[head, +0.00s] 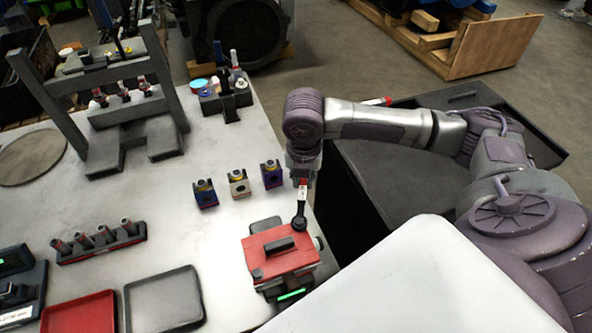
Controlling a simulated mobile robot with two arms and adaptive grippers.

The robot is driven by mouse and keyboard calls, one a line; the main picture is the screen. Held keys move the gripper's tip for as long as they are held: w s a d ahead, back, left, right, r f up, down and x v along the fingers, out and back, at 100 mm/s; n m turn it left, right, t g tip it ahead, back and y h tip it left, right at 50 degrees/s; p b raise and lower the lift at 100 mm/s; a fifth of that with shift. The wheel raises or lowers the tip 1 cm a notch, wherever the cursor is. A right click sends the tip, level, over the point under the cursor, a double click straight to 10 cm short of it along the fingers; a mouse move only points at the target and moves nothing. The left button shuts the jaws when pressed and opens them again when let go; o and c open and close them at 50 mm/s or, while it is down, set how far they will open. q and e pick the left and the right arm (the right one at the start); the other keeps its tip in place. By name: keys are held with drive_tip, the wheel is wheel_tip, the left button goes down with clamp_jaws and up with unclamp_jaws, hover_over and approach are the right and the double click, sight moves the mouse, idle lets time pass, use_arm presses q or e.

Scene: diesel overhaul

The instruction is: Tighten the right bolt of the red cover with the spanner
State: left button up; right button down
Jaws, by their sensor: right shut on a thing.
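The red cover (280,251) sits on a dark box-like unit near the table's right edge, with a dark handle bar on top. A bolt (257,273) shows at its front left corner. My right gripper (302,177) is shut on the spanner (300,208), above and behind the cover. The spanner hangs steeply downward, its dark head at the cover's back right corner. The head hides the right bolt, so I cannot tell whether it is seated on it. My left gripper is not in view.
A grey press frame (120,95) stands at the back. A dark cabinet (365,185) is right of the table.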

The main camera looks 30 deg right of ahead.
drive_tip(key=m, duration=0.1)
drive_tip(key=s+d+m, duration=0.1)
drive_tip(key=shift+s+d+m, duration=0.25)
drive_tip(key=shift+s+m, duration=0.05)
drive_tip(key=s+m, duration=0.1)
drive_tip(key=s+d+m, duration=0.1)
drive_tip(key=shift+m, duration=0.3)
drive_tip(key=shift+w, duration=0.1)
drive_tip(key=w+n, duration=0.1)
drive_tip(key=a+r+n, duration=0.1)
drive_tip(key=w+n, duration=0.1)
drive_tip(key=shift+w+a+r, duration=0.3)
drive_tip(key=shift+a, duration=0.05)
